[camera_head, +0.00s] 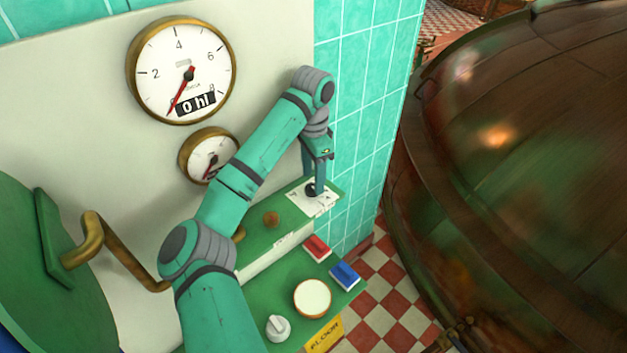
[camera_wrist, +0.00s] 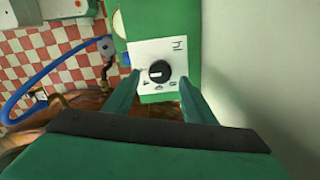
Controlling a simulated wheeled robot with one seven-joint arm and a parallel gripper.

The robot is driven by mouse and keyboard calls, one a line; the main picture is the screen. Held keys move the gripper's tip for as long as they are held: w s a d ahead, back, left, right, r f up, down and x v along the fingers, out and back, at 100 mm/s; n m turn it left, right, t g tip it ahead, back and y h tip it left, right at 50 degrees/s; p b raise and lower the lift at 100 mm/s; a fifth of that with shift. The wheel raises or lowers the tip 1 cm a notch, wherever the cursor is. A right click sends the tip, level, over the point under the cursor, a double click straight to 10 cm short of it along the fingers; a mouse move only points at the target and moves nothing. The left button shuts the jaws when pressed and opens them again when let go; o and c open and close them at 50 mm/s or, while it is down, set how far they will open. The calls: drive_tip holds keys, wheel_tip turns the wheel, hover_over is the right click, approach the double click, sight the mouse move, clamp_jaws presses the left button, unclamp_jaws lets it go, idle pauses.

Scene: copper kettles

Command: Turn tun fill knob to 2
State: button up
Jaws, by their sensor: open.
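A black round knob (camera_head: 311,189) sits on a white dial plate (camera_head: 326,203) at the far end of the green control panel. In the wrist view the knob (camera_wrist: 159,71) shows a pale pointer line, with small marks around it on the white plate (camera_wrist: 150,50). My gripper (camera_head: 315,187) points down at the knob. In the wrist view my gripper (camera_wrist: 153,88) is open, with one finger on each side of the knob and gaps between. Whether the fingertips are level with the knob is hard to tell. The mark the pointer faces is too small to read.
A large gauge (camera_head: 181,70) reads 0 hl on the wall, above a smaller gauge (camera_head: 208,156). A large copper vessel (camera_head: 520,170) stands right.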

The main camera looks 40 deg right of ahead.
sight(313, 186)
wheel_tip(313, 186, up, 8)
drive_tip(key=shift+r, duration=0.2)
idle(0.7)
